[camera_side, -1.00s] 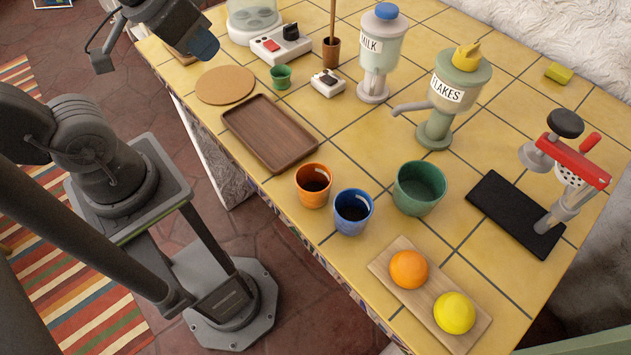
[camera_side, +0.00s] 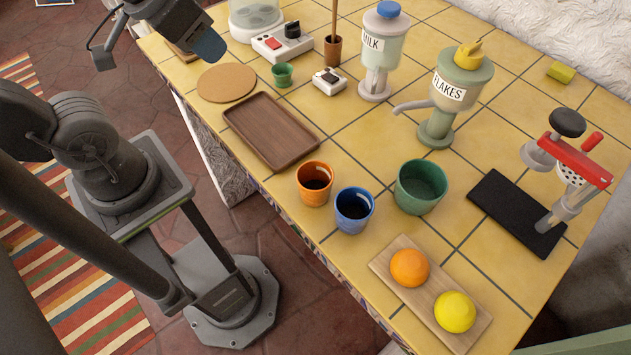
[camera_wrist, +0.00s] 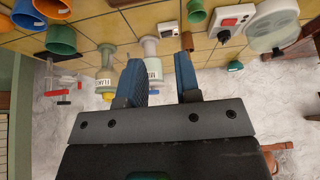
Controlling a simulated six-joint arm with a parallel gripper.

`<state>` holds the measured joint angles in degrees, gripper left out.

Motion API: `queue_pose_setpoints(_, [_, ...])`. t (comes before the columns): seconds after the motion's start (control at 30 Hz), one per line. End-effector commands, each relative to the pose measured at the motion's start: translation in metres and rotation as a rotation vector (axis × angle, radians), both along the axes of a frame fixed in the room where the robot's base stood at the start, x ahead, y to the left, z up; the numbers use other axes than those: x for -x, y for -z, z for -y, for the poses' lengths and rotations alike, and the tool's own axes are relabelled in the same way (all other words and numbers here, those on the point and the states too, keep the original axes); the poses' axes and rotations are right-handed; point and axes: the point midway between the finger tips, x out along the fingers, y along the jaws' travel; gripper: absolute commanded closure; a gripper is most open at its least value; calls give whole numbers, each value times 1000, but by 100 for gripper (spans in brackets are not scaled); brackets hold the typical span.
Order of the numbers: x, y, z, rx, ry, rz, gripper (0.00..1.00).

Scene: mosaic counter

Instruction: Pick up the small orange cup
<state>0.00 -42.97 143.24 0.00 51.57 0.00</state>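The small orange cup (camera_side: 314,184) stands upright on the yellow tiled counter (camera_side: 330,125), in front of the brown tray and left of a blue cup (camera_side: 353,210). In the wrist view the orange cup (camera_wrist: 54,8) is at the top left edge, partly cut off. My gripper (camera_side: 212,48) is at the top left of the side view, above the counter's far left part and well away from the cup. In the wrist view its two blue fingers (camera_wrist: 160,75) stand apart with nothing between them.
A green bowl (camera_side: 421,187) stands right of the blue cup. The brown tray (camera_side: 270,131) and a cork mat (camera_side: 226,83) lie behind the orange cup. Milk (camera_side: 381,50) and flakes (camera_side: 455,90) dispensers rise behind. A board (camera_side: 394,246) with fruit lies in front.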

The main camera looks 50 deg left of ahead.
Motion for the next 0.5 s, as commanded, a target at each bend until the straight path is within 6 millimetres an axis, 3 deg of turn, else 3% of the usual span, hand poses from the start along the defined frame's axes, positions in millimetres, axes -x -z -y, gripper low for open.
queue_pose_setpoints(0.07, [0, 0, 0, 0, 0, 0, 62])
queue_pose_setpoints(0.5, [0, 0, 0, 0, 0, 0, 20])
